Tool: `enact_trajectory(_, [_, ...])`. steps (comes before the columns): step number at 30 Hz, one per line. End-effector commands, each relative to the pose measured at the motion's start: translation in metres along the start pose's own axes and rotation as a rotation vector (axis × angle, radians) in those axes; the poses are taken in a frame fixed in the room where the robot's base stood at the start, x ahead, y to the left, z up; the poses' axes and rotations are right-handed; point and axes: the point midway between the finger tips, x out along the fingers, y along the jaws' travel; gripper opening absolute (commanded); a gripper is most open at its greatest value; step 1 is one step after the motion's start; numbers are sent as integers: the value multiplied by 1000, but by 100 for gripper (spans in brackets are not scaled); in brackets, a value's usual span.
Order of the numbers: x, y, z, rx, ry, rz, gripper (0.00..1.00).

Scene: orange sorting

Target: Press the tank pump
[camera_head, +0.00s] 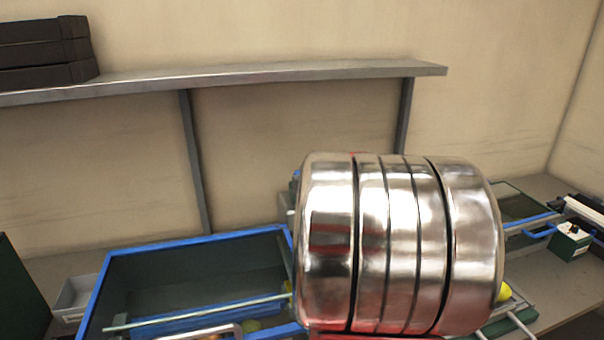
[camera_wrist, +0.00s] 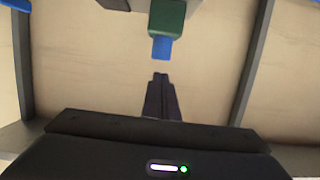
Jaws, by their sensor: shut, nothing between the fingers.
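In the wrist view my gripper (camera_wrist: 161,78) is shut and empty, its fingertips together. In the head view a blue-rimmed dark tank (camera_head: 190,241) stands at the lower left. My large shiny arm link covers the tank's right side, and my gripper is hidden there.
A grey shelf (camera_head: 270,72) on posts runs along the wall, with black cases (camera_head: 45,52) on its left end. A small grey bin (camera_head: 75,295) is left of the tank.

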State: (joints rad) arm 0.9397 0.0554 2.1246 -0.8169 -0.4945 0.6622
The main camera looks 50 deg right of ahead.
Motion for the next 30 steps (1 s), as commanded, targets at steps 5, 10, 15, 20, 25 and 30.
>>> enact_trajectory(5, [-23,-1,-2,-1,3,-2,0])
enact_trajectory(10, [-42,-2,-2,-1,4,-2,0])
enact_trajectory(15, [-52,-2,-2,-1,3,-4,0])
enact_trajectory(20, [-55,-3,-2,-1,3,-5,0])
enact_trajectory(25, [-54,-3,-1,-1,2,-5,0])
enact_trajectory(30, [-54,-4,-1,-1,2,-7,0])
